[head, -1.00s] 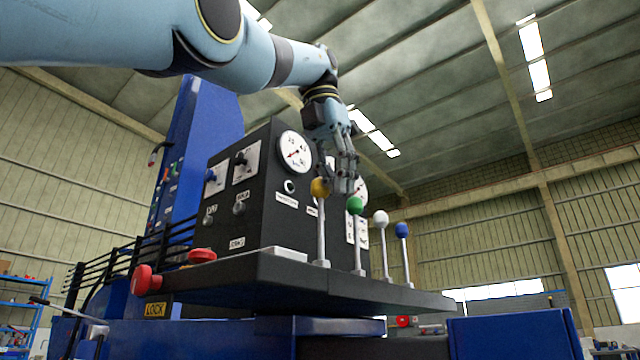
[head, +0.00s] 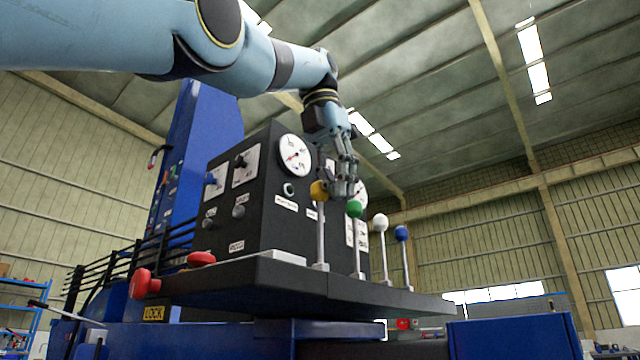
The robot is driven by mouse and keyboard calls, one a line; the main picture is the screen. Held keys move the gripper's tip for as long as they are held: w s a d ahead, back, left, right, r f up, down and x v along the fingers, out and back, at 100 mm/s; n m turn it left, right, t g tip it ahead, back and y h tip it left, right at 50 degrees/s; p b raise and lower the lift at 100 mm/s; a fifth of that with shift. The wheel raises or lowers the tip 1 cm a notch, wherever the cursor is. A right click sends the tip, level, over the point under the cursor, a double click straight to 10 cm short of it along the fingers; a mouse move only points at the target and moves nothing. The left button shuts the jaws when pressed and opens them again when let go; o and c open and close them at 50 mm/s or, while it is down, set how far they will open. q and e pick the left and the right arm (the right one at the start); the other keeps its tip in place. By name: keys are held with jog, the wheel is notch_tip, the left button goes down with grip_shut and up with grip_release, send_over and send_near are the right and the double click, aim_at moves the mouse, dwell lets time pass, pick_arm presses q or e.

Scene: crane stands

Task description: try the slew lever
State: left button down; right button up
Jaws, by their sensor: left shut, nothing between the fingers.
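Several upright levers with ball knobs stand in a row on the dark console shelf (head: 262,283). They are a yellow-knobbed lever (head: 319,190), a green-knobbed lever (head: 355,209), a white-knobbed lever (head: 380,223) and a blue-knobbed lever (head: 401,233). No label shows me which one is the slew lever. My left gripper (head: 341,190) points down at the yellow and green knobs. It is shut and empty. Its fingertips overlap the gap between these knobs in the picture; I cannot tell whether they touch either. My right gripper is not in view.
A black panel (head: 262,220) with gauges (head: 295,154) and switches rises behind the levers. Red mushroom-shaped knobs (head: 141,284) sit at the shelf's left end. A blue column (head: 205,125) stands behind on the left. The space right of the blue-knobbed lever is open.

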aim_at(314, 193)
pick_arm(q)
jog(key=shift+w+a, duration=0.1)
jog(key=shift+a, duration=0.05)
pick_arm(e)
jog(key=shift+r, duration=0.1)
pick_arm(q)
jog(key=shift+w+a+p, duration=0.65)
jog(key=shift+w+a, duration=0.1)
jog(key=shift+a, duration=0.3)
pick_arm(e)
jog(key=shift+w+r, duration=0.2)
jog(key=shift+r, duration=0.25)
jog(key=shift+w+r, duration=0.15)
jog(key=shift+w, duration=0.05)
pick_arm(q)
jog(key=shift+w+a+r+p, duration=0.1)
jog(key=shift+w+a+p, duration=0.3)
jog(key=shift+a+p, duration=0.15)
jog(key=shift+w+a, duration=0.2)
jog(key=shift+a, duration=0.1)
jog(key=shift+w+a, duration=0.1)
jog(key=shift+a, duration=0.1)
jog(key=shift+d, duration=0.15)
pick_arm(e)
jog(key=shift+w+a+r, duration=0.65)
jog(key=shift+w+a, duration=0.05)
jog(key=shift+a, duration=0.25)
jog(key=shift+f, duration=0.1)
